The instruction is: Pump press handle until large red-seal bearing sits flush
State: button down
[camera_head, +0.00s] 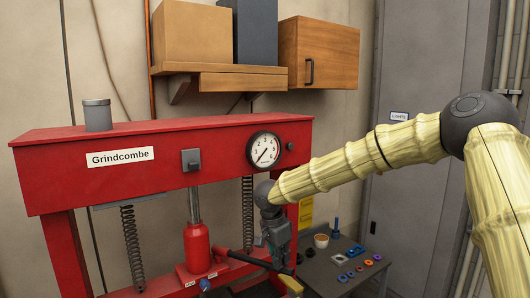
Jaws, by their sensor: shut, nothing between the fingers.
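The red hydraulic press (230,145) stands at left, labelled Grindcombe. Its red bottle jack (197,248) is under the top beam. A dark press handle (248,260) with a red socket sticks out rightward from the jack. My gripper (283,266) points down at the handle's outer end, with its fingers shut. They overlap the handle in view, and I cannot tell whether they touch it. The round gauge (264,150) has its needle toward the lower left. I cannot pick out the large red-seal bearing; the pressing area lies below the picture edge.
A dark side table (330,258) to the right holds several small coloured rings (368,262) and a cup (321,240). A yellow piece (290,284) shows just below my gripper. A wall shelf (230,82) and wooden cabinet (320,55) hang above the press.

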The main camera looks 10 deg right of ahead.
aim_at(280, 273)
jog(key=shift+f+p, duration=0.45)
jog(key=shift+f, duration=2.8)
notch_tip(280, 273, up, 12)
jog(key=shift+f, duration=0.25)
jog(key=shift+f, duration=0.1)
jog(key=shift+f, duration=5.65)
jog(key=shift+r, duration=5.6)
